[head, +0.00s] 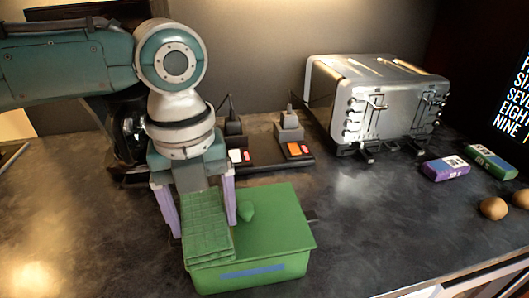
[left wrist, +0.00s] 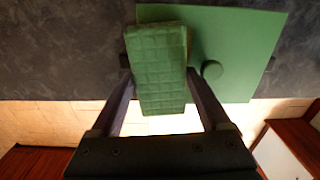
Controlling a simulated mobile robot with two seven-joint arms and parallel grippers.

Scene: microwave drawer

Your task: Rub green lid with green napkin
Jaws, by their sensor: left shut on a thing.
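The green napkin (head: 207,215), a folded quilted cloth, is held by my left gripper (head: 203,227), shut on it with one purple finger on each side. The napkin lies over the left part of the green lid (head: 281,222), left of the round knob (head: 245,211). It seems to touch the lid, though the contact is hidden. The lid covers a green box with a blue mark on its front. In the left wrist view the napkin (left wrist: 160,70) sits between the fingers, with the lid (left wrist: 240,45) and its knob on the right. My right gripper is out of view.
A silver toaster (head: 370,100) stands at the back right. A dark device with orange switches (head: 293,149) is behind the box. Purple (head: 445,168) and green (head: 490,161) packets and brown eggs (head: 494,208) lie at right. The dark counter right of the box is clear.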

